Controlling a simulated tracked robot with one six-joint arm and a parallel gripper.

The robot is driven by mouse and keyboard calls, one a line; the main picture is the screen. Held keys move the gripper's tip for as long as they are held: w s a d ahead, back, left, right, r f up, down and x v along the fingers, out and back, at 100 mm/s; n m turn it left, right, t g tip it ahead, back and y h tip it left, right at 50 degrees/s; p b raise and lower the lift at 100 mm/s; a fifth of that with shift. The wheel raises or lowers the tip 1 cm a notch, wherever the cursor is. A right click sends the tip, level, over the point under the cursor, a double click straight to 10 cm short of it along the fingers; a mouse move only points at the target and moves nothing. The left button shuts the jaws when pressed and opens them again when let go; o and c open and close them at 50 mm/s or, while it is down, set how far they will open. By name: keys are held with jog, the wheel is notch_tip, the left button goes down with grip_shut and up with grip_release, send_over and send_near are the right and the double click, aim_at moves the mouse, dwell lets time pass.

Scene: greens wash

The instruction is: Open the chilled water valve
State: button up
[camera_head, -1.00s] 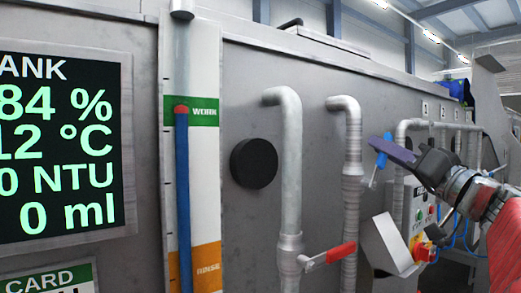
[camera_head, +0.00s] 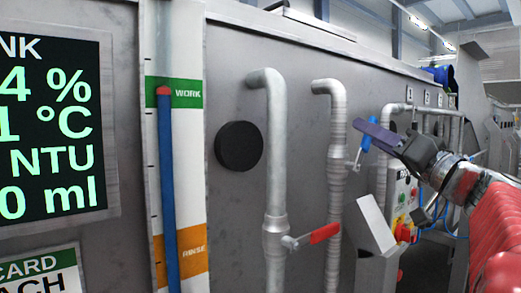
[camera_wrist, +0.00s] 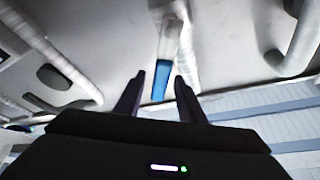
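The blue valve handle (camera_head: 369,131) stands roughly upright beside the second vertical pipe in the head view. It also shows in the wrist view as a blue bar (camera_wrist: 162,80) between my fingers. No label marks the blue handle as chilled water.
A red lever (camera_head: 324,234) sits on the first pipe (camera_head: 275,150), left of the blue handle. A black round knob (camera_head: 239,146) is on the grey wall. A control box (camera_head: 401,200) with buttons and a slanted grey panel (camera_head: 375,235) stand below my gripper.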

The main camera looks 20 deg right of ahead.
jog(key=a+v, duration=0.1)
jog(key=v, duration=1.2)
jog(key=shift+d, duration=0.4)
jog(key=shift+f, duration=0.1)
jog(key=shift+c, duration=0.2)
